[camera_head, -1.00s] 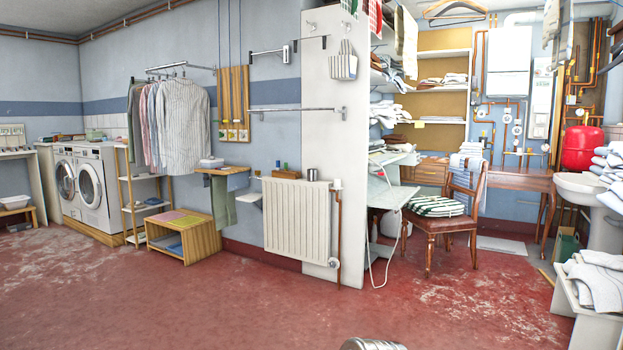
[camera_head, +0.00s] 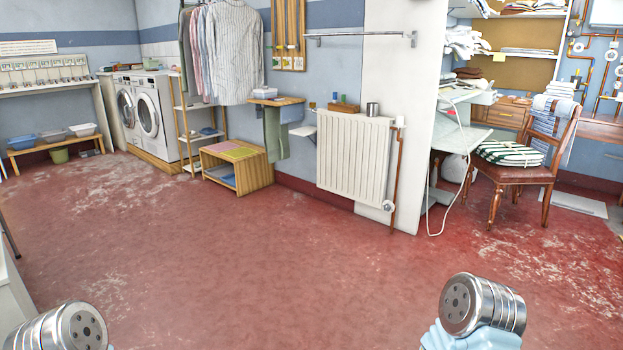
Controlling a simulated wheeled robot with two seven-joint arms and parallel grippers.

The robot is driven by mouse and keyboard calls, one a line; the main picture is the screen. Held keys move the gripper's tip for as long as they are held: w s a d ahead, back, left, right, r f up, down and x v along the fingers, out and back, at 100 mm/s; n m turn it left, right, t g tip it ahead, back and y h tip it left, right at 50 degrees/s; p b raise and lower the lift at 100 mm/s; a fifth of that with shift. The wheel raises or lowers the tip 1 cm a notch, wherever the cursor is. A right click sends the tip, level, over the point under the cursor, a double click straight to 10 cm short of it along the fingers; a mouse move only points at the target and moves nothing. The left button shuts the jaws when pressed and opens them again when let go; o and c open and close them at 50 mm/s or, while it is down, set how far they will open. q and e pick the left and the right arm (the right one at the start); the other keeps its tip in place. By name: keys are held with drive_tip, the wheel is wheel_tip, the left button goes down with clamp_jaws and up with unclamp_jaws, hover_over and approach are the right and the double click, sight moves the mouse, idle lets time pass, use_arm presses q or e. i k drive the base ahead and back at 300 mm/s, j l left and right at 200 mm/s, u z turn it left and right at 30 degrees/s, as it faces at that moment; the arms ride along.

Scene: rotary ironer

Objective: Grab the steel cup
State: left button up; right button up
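A small steel cup (camera_head: 373,109) stands upright on top of the white radiator (camera_head: 353,160), near its right end. It is against the wall across the room, well away from my arms. Only rounded silver joints of my own arms show at the bottom left and bottom right of the view. Neither gripper is in the picture.
A small wooden box (camera_head: 344,107) sits left of the cup on the radiator. A copper pipe (camera_head: 396,170) runs down beside the radiator's right end. The red floor between is clear.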

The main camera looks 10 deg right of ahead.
sight(372, 108)
drive_tip(key=i+l+z, duration=0.35)
drive_tip(key=i, duration=0.5)
drive_tip(key=i+z, duration=0.35)
drive_tip(key=i, duration=0.55)
